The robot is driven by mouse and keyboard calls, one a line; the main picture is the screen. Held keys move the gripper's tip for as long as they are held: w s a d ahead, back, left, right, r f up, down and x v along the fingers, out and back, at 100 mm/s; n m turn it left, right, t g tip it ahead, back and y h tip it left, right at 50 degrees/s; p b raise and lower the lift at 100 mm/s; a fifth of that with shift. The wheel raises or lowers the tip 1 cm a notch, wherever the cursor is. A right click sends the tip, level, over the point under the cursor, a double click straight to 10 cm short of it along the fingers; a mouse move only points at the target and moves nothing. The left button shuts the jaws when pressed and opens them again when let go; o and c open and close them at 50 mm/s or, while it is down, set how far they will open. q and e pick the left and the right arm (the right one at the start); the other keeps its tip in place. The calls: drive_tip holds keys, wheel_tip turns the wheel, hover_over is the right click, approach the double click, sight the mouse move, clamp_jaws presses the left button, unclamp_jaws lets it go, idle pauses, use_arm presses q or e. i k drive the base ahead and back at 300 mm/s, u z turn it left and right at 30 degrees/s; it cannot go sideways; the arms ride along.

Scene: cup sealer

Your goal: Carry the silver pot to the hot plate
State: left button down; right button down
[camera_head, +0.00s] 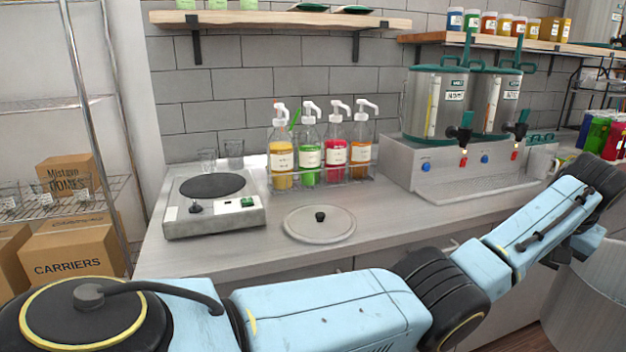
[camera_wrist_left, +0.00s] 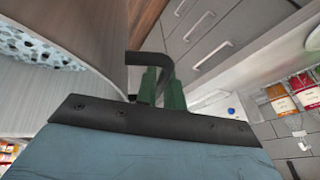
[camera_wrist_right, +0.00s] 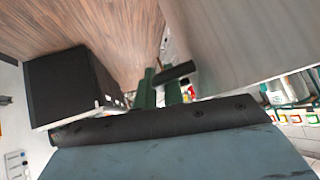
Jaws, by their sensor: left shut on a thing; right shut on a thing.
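The silver pot (camera_head: 590,305) is partly in view at the lower right of the head view, in front of the counter. Its wall also shows in the left wrist view (camera_wrist_left: 95,30) and in the right wrist view (camera_wrist_right: 235,40). My left gripper (camera_wrist_left: 155,85) is shut on a dark bent handle (camera_wrist_left: 185,57) beside the pot. My right gripper (camera_wrist_right: 165,90) is shut on a black handle (camera_wrist_right: 178,73) at the pot's side. The hot plate (camera_head: 240,213), with a dark round top, stands bare on the counter's left.
A round lid (camera_head: 320,228) lies on the counter right of the hot plate. Pump bottles (camera_head: 308,155) stand in a rack behind it. Large dispensers (camera_head: 435,100) stand at the right. My blue arm crosses in front of the counter. Boxes (camera_head: 75,255) sit on the left shelf.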

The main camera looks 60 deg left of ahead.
sight(214, 184)
drive_tip(key=u, duration=2.35)
drive_tip(key=i, duration=1.5)
